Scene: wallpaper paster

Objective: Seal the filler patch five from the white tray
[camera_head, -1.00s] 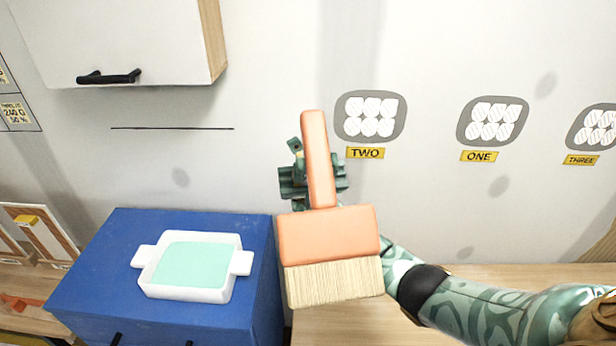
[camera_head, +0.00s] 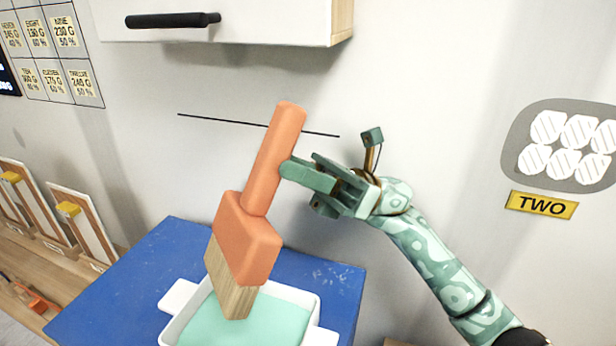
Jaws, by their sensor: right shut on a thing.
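My right gripper (camera_head: 290,172) is shut on the orange handle of a wide brush (camera_head: 250,235). The brush is tilted, bristles down. Its pale bristle tip overlaps the light green contents (camera_head: 285,318) of the white tray (camera_head: 175,328) in the picture; whether they touch I cannot tell. The tray stands on a blue cabinet (camera_head: 120,290), and its near part is cut off by the frame. A grey wall patch with several white hatched shapes (camera_head: 562,143) is at the right, above a yellow label reading TWO (camera_head: 541,205). No patch marked five is in view. My left gripper is not in view.
A white wall cupboard (camera_head: 270,20) with a black handle hangs above. A thin dark line (camera_head: 225,122) runs along the wall behind the brush. Framed boards with yellow pieces (camera_head: 80,220) and a small orange tool (camera_head: 38,300) are at the left.

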